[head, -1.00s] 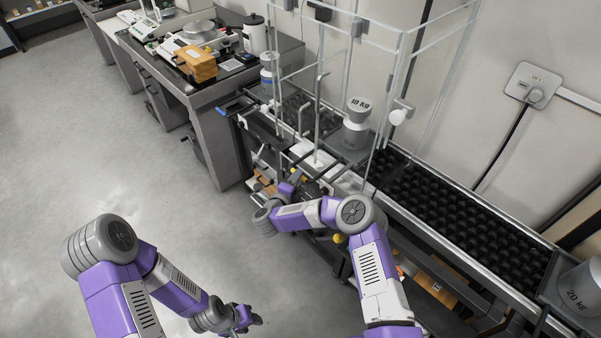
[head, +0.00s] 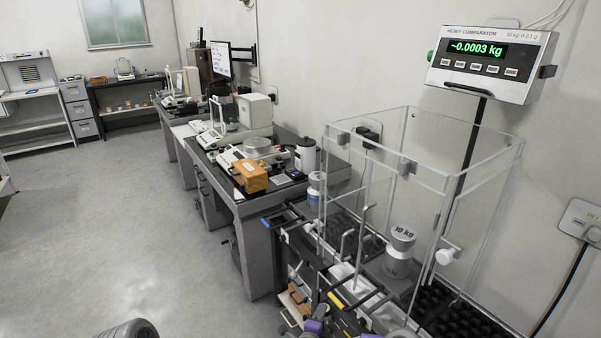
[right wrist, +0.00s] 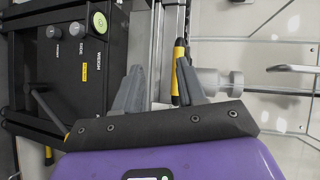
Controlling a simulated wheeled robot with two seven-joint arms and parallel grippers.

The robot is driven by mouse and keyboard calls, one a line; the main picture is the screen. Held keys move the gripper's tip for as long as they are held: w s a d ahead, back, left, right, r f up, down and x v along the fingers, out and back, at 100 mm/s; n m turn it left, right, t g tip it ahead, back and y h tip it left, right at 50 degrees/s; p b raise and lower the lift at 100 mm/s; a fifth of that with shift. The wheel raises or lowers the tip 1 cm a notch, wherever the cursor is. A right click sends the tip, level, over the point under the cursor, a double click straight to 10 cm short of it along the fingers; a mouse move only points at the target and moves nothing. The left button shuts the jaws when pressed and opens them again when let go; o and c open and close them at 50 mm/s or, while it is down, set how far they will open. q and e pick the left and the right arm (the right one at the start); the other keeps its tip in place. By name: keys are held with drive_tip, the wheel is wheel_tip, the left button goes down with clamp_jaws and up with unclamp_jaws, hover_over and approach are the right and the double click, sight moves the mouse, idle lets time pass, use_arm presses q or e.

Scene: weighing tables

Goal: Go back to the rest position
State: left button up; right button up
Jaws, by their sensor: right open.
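My right gripper (right wrist: 158,88) is open, with its two grey fingers apart and nothing between them in the right wrist view. In the head view only small purple parts of my right arm show at the bottom edge, beside the weighing frame. My left gripper is out of view; only a grey joint of my left arm shows at the bottom left. A 10 kg weight (head: 399,254) stands upright inside the clear draft shield (head: 474,137). The heavy comparator display (head: 489,62) reads -0.0003 kg.
A dark panel (right wrist: 75,62) with knobs and a green button lies left of my fingers in the right wrist view. A bench (head: 250,207) with balances and an orange box (head: 250,176) runs along the wall. The grey floor (head: 130,210) at the left is clear.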

drive_tip(key=s+f+n+g+y+p, duration=0.1)
drive_tip(key=s+f+n+g+y, duration=0.35)
drive_tip(key=s+n, duration=0.5)
drive_tip(key=s+f+n+g+y+p, duration=0.1)
drive_tip(key=s+f+n+g+y, duration=0.4)
drive_tip(key=s, duration=0.8)
drive_tip(key=s+d+n+g, duration=0.2)
drive_tip(key=s+n+g, duration=0.2)
drive_tip(key=s, duration=1)
drive_tip(key=shift+r, duration=0.15)
